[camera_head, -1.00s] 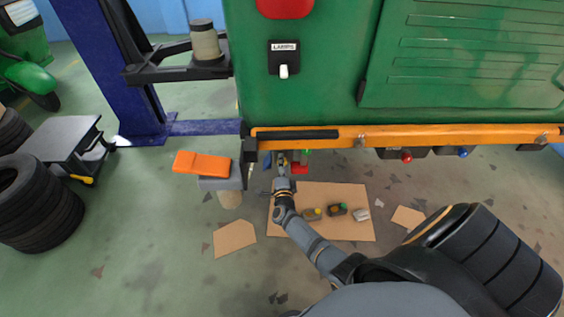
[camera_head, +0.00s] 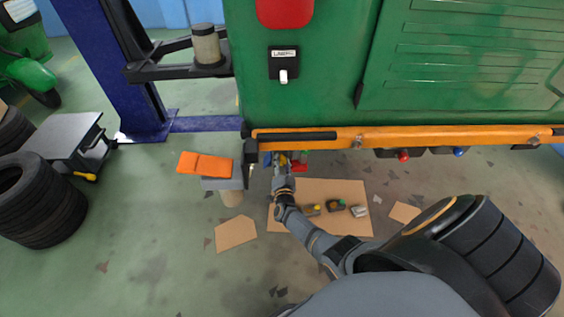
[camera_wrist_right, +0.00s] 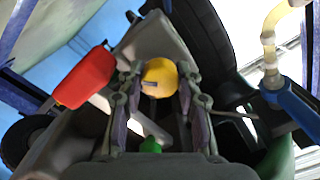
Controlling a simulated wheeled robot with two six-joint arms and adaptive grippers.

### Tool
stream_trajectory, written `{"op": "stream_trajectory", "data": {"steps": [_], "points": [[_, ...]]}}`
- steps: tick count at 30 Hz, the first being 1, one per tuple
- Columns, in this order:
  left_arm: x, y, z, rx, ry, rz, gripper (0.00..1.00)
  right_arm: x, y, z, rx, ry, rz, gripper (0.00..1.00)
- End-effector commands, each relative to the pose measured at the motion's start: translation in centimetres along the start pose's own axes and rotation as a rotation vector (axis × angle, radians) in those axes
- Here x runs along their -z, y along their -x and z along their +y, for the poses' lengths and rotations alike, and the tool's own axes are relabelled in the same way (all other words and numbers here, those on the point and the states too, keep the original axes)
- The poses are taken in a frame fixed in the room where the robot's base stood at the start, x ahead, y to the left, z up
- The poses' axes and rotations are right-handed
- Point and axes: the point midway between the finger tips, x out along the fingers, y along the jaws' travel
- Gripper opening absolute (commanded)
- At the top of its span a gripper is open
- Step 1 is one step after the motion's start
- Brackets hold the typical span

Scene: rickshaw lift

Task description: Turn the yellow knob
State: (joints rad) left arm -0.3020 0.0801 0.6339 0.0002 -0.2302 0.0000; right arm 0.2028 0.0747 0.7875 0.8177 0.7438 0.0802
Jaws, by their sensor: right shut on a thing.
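The yellow knob (camera_wrist_right: 160,77) is a round ball with a dark slot, in the upper middle of the right wrist view. My right gripper (camera_wrist_right: 160,82) has one finger on each side of it and is shut on it. In the head view my right gripper (camera_head: 281,163) reaches under the orange bumper of the green vehicle, where the knob is too small to make out clearly. My left gripper is not in view.
A red part (camera_wrist_right: 86,77) sits left of the knob, and a green piece (camera_wrist_right: 150,146) lies below, between the fingers. A blue-handled part (camera_wrist_right: 292,105) is at the right. The orange bumper (camera_head: 440,138) hangs low over the floor. Cardboard (camera_head: 340,190) holds loose parts.

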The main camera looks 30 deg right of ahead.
Motion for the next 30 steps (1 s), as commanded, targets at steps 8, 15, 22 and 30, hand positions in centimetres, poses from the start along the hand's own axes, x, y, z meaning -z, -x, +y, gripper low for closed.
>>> {"op": "stream_trajectory", "data": {"steps": [8,15,22,30], "points": [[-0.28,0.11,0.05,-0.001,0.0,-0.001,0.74,-0.09,0.05,0.02,-0.001,0.043,-0.004,0.03],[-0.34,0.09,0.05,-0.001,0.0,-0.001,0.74,-0.1,0.05,0.03,-0.001,0.045,-0.004,0.03],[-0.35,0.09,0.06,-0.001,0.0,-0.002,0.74,-0.09,0.05,0.03,-0.001,0.045,-0.003,0.47],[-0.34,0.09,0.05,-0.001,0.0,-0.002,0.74,-0.04,0.02,0.03,0.0,0.045,-0.002,0.58]]}}
